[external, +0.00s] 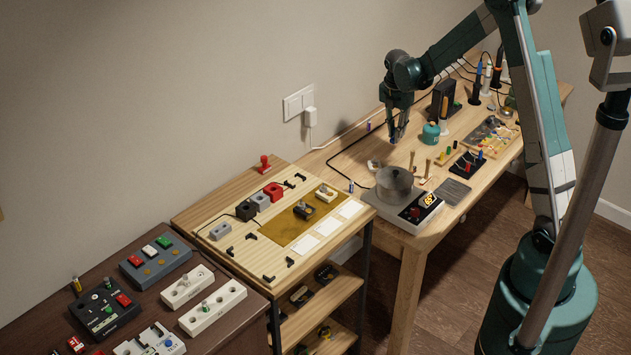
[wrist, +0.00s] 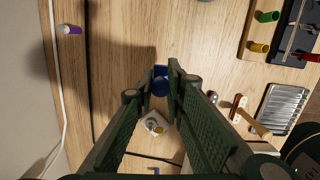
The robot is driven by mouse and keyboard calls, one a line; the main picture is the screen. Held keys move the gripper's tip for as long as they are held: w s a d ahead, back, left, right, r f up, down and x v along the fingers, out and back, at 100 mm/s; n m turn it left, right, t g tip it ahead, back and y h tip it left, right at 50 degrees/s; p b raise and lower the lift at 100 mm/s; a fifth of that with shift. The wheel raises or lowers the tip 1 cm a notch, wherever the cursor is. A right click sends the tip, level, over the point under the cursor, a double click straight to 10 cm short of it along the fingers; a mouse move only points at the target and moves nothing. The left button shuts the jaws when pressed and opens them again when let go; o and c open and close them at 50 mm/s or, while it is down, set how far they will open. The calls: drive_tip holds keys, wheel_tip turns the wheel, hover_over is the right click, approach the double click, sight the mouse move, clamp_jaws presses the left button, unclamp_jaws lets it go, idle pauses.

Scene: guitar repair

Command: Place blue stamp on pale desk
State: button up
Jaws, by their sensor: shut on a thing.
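My gripper (external: 397,136) is over the far part of the pale wooden desk (external: 345,152), pointing down. In the wrist view its two dark fingers (wrist: 162,76) are closed around a small blue stamp (wrist: 160,82). Only part of the stamp shows between the fingertips. It seems to be held over a bare patch of the desk (wrist: 125,60); I cannot tell how far above the wood it is. In the external view the stamp is a small blue patch at the fingertips.
A small pale piece (wrist: 155,123) lies close to the fingers. A cable runs along the desk's left side.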

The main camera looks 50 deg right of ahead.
sight(393, 140)
drive_tip(key=shift+f, duration=0.65)
drive_tip(key=shift+f+b, duration=0.4)
drive_tip(key=shift+f, duration=1.45)
drive_tip(key=shift+f, duration=0.2)
drive_tip(key=o, duration=0.9)
drive_tip(key=shift+r, duration=0.2)
drive_tip(key=shift+s+a+r+p, duration=0.1)
drive_tip(key=shift+a+r+p, duration=0.2)
drive_tip(key=shift+r, duration=1.7)
drive_tip(key=shift+a+r+p, duration=0.25)
drive_tip(key=shift+r+p, duration=0.1)
drive_tip(key=shift+r, duration=1.6)
drive_tip(key=shift+s+a+r+p, duration=0.1)
drive_tip(key=shift+a+r+p, duration=0.2)
drive_tip(key=shift+r, duration=1.7)
